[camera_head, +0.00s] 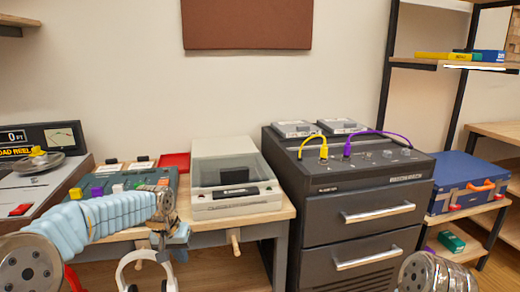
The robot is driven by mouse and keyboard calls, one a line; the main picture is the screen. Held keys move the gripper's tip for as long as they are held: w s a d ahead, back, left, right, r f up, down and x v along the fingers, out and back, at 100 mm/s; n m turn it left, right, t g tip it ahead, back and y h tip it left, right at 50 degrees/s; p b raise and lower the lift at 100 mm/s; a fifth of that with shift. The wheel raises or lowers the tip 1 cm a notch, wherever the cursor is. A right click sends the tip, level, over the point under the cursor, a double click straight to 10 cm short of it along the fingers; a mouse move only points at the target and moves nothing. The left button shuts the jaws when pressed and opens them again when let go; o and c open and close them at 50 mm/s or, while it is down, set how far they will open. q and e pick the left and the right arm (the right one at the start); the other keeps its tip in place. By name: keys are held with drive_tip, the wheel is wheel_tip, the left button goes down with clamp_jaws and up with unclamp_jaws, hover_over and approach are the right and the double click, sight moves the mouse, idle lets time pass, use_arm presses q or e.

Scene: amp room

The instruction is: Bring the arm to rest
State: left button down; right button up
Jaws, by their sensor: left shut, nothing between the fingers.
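My left arm (105,214), in a light blue ribbed sleeve, reaches in from the left in the head view. It ends in my left gripper (160,238), which is shut and empty in front of the bench's front edge. The gripper is just above the white headphones (122,272); whether it touches them cannot be told. Of my right arm only a round metal joint (436,273) shows at the bottom right; its gripper is out of view.
A green panel with coloured blocks (130,180) and a grey lidded device (236,200) stand on the wooden bench. A dark drawer cabinet (345,195) with yellow and purple cables stands right of centre. A blue case (462,184) is on the right shelf. A tape reel machine (40,185) is at left.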

use_arm(q)
drive_tip(key=s+d+f+g+h, duration=0.1)
drive_tip(key=s+d+f, duration=0.15)
drive_tip(key=f, duration=0.55)
drive_tip(key=s+d+f, duration=0.2)
drive_tip(key=d+f, duration=0.1)
drive_tip(key=f, duration=0.4)
drive_tip(key=s+d+f+n+h, duration=0.1)
drive_tip(key=s+d+f, duration=0.1)
drive_tip(key=s+f, duration=0.7)
drive_tip(key=s+d+f+g, duration=0.1)
drive_tip(key=s+d+f, duration=0.2)
drive_tip(key=s+f, duration=0.6)
drive_tip(key=s, duration=0.6)
drive_tip(key=shift+s+d+f+n+h, duration=0.15)
drive_tip(key=shift+s+d+n+h, duration=0.1)
drive_tip(key=shift+n+h, duration=0.15)
drive_tip(key=shift+w, duration=0.1)
